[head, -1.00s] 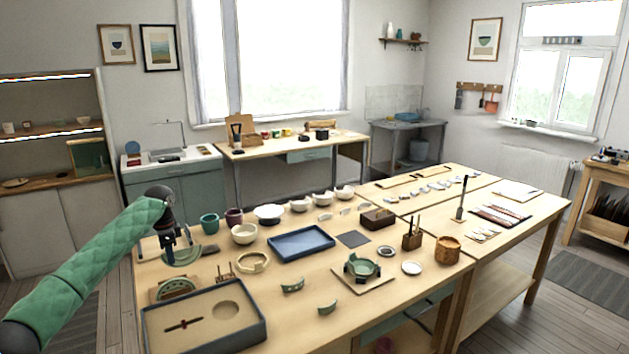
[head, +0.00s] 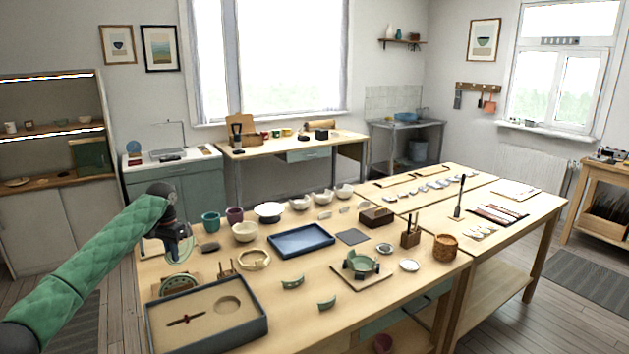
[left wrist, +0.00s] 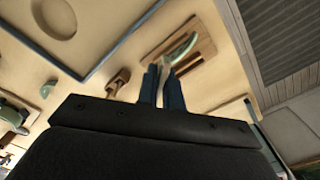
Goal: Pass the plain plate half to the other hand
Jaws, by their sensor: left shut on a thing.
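My left gripper (head: 182,232) is shut on a pale green plate half (head: 178,251), held above the left end of the near table. The plate half hangs below the fingers, tilted. In the left wrist view the two fingers (left wrist: 162,75) are close together, and the held piece shows only as a thin edge between them. Another green half-round piece (head: 179,287) sits in a wooden stand below the gripper; it also shows in the left wrist view (left wrist: 181,48). My right gripper is not in view.
A blue-edged box with a round recess (head: 258,328) lies at the near left edge. A blue tray (head: 302,253) is mid-table. A clamped green bowl (head: 361,262) stands right. The front middle is mostly clear.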

